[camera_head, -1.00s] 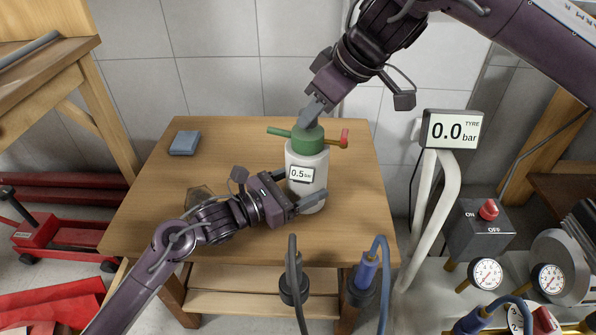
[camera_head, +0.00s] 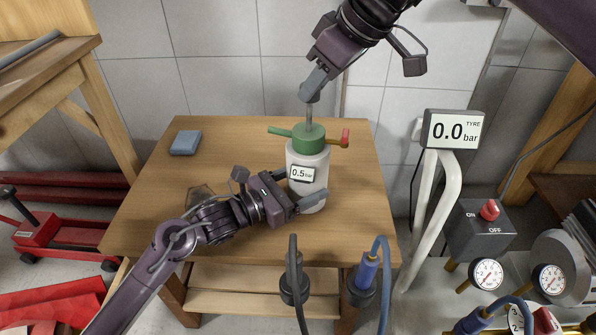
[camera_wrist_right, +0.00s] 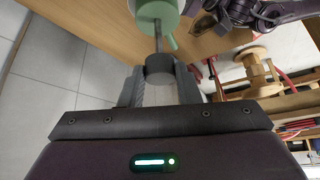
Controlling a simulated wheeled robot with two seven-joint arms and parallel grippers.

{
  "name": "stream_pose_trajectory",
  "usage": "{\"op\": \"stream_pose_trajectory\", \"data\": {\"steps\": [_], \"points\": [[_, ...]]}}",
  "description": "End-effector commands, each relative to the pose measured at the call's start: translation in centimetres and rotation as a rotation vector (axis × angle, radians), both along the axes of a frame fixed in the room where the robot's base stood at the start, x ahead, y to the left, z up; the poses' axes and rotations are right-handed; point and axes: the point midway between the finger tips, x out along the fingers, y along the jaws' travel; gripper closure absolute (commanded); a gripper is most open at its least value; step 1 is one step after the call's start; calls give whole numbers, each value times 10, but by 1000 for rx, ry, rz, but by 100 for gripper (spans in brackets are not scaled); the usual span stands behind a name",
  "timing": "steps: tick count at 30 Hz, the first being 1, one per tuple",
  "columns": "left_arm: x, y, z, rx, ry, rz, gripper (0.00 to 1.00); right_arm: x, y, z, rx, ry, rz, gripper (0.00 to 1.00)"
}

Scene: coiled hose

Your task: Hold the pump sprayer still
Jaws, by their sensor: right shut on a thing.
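The pump sprayer (camera_head: 308,165) stands upright on the wooden table (camera_head: 230,160), with a white body, a green top and a small display reading 0.5 bar. Its pump rod (camera_head: 309,115) is drawn up out of the top. My right gripper (camera_head: 314,86) is above the sprayer, shut on the grey pump handle. The right wrist view shows the handle (camera_wrist_right: 159,68) between the fingers, with the rod leading to the green top (camera_wrist_right: 155,14).
A blue block (camera_head: 185,142) lies at the table's back left. A screen (camera_head: 453,129) reading 0.0 bar stands to the right, above a switch box (camera_head: 480,232) and gauges. Two hose ends (camera_head: 365,272) rise before the table's front edge. The table's left part is mostly clear.

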Motion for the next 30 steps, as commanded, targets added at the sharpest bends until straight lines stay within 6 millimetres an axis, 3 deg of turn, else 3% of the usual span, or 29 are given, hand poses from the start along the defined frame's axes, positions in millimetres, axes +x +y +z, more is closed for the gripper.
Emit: {"op": "stream_pose_trajectory", "data": {"steps": [4, 15, 30], "points": [[0, 0, -1, 1, 3, 0, 65, 1, 0, 9, 5, -6, -4, 96], [0, 0, -2, 0, 4, -1, 65, 1, 0, 9, 5, -5, -3, 96], [-1, -1, -1, 1, 2, -2, 65, 0, -1, -22, -1, 2, -3, 96]]}}
